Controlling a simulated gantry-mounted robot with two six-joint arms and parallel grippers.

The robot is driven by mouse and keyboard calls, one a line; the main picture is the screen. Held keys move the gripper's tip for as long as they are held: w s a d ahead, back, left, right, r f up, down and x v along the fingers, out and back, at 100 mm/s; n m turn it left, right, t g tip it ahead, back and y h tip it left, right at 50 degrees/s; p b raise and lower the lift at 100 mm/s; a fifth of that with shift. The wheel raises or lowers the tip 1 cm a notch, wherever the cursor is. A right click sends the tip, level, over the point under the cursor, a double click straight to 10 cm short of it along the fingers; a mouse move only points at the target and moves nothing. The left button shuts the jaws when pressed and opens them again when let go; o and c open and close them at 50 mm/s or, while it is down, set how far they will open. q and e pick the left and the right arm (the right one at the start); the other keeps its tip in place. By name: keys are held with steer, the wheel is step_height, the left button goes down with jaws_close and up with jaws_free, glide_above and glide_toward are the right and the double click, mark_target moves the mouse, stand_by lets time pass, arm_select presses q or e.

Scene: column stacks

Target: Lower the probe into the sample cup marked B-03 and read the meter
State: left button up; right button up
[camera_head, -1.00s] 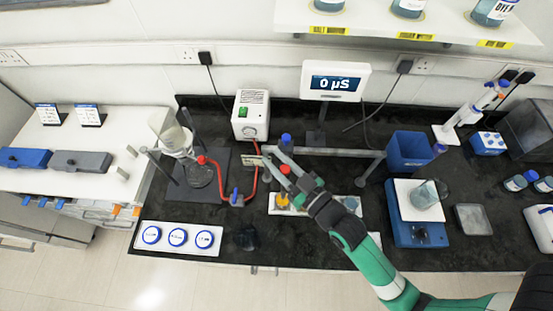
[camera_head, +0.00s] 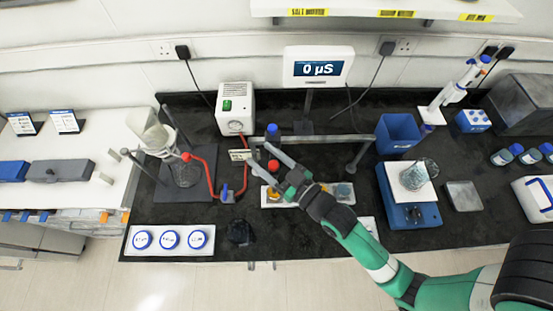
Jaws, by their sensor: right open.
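The meter (camera_head: 318,68) stands at the back and its screen reads "0 µS". A blue-topped piece (camera_head: 273,130) stands at the metal rail (camera_head: 320,138), and a red-topped piece (camera_head: 273,167) is just in front of it; I cannot tell which is the probe. Several coloured-topped cups sit on a pale strip (camera_head: 313,200), partly hidden by my right arm. Three blue-rimmed round cups (camera_head: 169,239) sit in a white tray at the front left; their labels are too small to read. My right gripper (camera_head: 260,158) is open around or above the red-topped piece. My left gripper is out of view.
A flask on a stand (camera_head: 158,142) with red tubing is left of the gripper. A white box (camera_head: 235,108), blue bin (camera_head: 397,134) and blue balance with a beaker (camera_head: 412,212) stand around. A dark small object (camera_head: 240,232) is near the front edge.

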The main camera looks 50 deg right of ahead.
steer(key=s+a, duration=0.1)
steer(key=s, duration=1)
steer(key=shift+s+b, duration=0.3)
steer(key=shift+c, duration=0.2)
